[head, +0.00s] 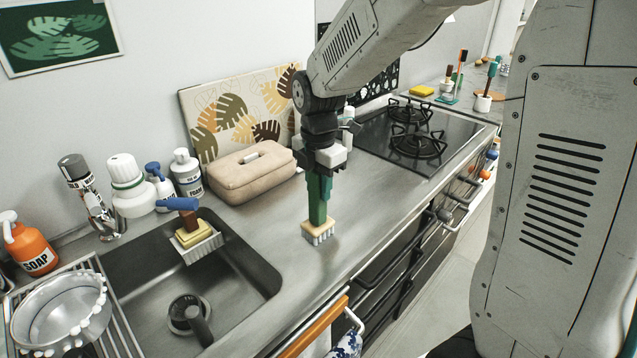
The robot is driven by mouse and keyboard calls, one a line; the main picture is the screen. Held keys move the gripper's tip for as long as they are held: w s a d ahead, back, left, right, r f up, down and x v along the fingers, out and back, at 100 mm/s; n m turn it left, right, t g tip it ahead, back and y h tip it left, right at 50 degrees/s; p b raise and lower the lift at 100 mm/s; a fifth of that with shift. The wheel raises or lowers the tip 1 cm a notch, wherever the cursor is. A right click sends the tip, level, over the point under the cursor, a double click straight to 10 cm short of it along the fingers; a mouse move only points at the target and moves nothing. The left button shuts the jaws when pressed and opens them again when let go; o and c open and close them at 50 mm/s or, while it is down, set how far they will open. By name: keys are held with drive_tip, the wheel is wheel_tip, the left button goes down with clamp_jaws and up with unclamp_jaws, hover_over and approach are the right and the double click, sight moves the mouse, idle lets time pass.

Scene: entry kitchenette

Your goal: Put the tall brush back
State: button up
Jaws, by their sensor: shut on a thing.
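The tall brush (317,205) has a green handle, a tan head and pale bristles. It hangs upright, bristles down, from my gripper (323,165), which is shut on its handle. The brush is over the counter between the sink and the stove. I cannot tell whether its bristles touch the counter. The top of the handle is hidden by my gripper.
A beige box (250,172) stands behind the brush. The stove (418,135) is to the right.

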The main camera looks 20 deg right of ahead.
drive_tip(key=o, duration=1.1)
drive_tip(key=shift+f, duration=0.1)
drive_tip(key=r, duration=0.7)
drive_tip(key=shift+w, duration=0.3)
drive_tip(key=shift+r, duration=0.5)
drive_tip(key=shift+s+r, duration=0.1)
drive_tip(key=shift+s, duration=0.05)
drive_tip(key=s+d+r+m, duration=0.1)
drive_tip(key=s+r+m, duration=0.1)
drive_tip(key=s+m, duration=0.5)
drive_tip(key=s+d+r+m+t, duration=0.1)
drive_tip(key=s+r+m, duration=0.1)
drive_tip(key=s+m, duration=0.5)
drive_tip(key=s, duration=0.4)
drive_tip(key=shift+s+d+m, duration=0.2)
drive_tip(key=shift+d+m, duration=0.1)
drive_tip(key=shift+m, duration=0.1)
drive_tip(key=s+m, duration=0.2)
drive_tip(key=s+f+m, duration=0.1)
drive_tip(key=s+m, duration=0.2)
drive_tip(key=s+f+m, duration=0.1)
drive_tip(key=s+m, duration=0.1)
drive_tip(key=shift+s+d, duration=0.25)
drive_tip(key=shift+s, duration=0.15)
drive_tip(key=shift+c, duration=0.2)
